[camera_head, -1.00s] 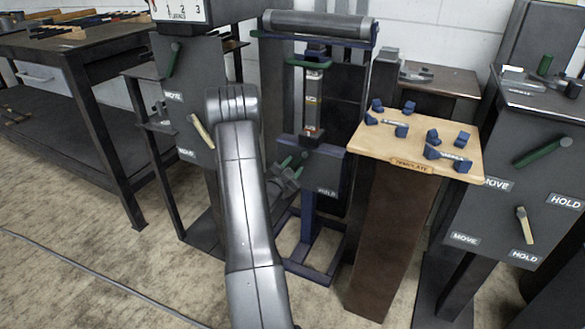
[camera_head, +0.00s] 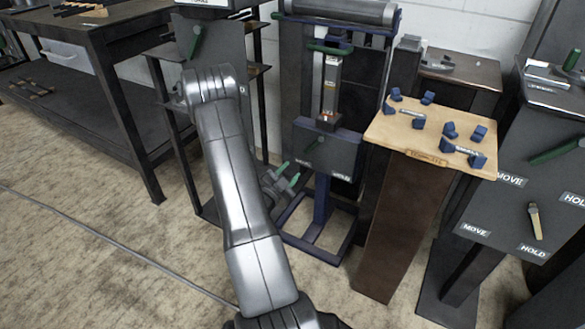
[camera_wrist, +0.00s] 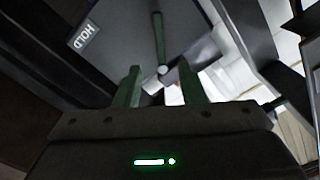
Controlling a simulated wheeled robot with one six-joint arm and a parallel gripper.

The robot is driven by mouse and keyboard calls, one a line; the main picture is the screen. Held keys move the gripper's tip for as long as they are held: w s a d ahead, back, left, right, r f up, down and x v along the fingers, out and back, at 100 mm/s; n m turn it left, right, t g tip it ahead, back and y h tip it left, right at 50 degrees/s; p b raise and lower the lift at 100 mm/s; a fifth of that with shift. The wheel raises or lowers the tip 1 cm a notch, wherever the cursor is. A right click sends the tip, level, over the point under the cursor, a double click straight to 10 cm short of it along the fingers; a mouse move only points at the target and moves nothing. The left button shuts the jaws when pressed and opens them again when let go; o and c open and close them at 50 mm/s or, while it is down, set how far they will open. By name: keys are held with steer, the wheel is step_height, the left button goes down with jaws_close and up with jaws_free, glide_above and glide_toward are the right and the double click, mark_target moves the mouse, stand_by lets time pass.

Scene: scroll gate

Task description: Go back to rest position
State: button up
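My gripper (camera_head: 281,178) has green fingers and hangs in front of the lower part of the blue-framed scroll stand (camera_head: 331,122). In the wrist view my gripper (camera_wrist: 158,88) has its two green fingers spread apart with nothing between them. Beyond the fingers there is a grey panel (camera_wrist: 115,40) with a green lever (camera_wrist: 159,42) and a HOLD label (camera_wrist: 84,36). I cannot tell from the wrist view whether the fingers touch anything. My grey arm rises at the left and bends down to the gripper.
A wooden template board (camera_head: 400,132) with several blue blocks stands on a brown pedestal (camera_head: 385,235). A lever panel (camera_head: 500,205) with MOVE and HOLD labels is at the right. A dark workbench (camera_head: 100,40) is at the left. The floor (camera_head: 90,245) in front is clear.

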mark_target(311, 149)
steer(key=b+x, duration=0.3)
steer(key=x, duration=1.1)
steer(key=shift+s, duration=0.1)
steer(key=p+v, duration=0.3)
steer(key=v, duration=1.1)
steer(key=b+x, duration=0.3)
steer(key=x, duration=1.1)
steer(key=shift+f+b, duration=0.1)
steer(key=shift+b, duration=0.2)
steer(key=shift+d+n, duration=0.15)
steer(key=shift+n, duration=0.15)
steer(key=shift+s+d+f+n, duration=0.2)
steer(key=shift+s+d+n, duration=0.1)
steer(key=shift+n, duration=0.5)
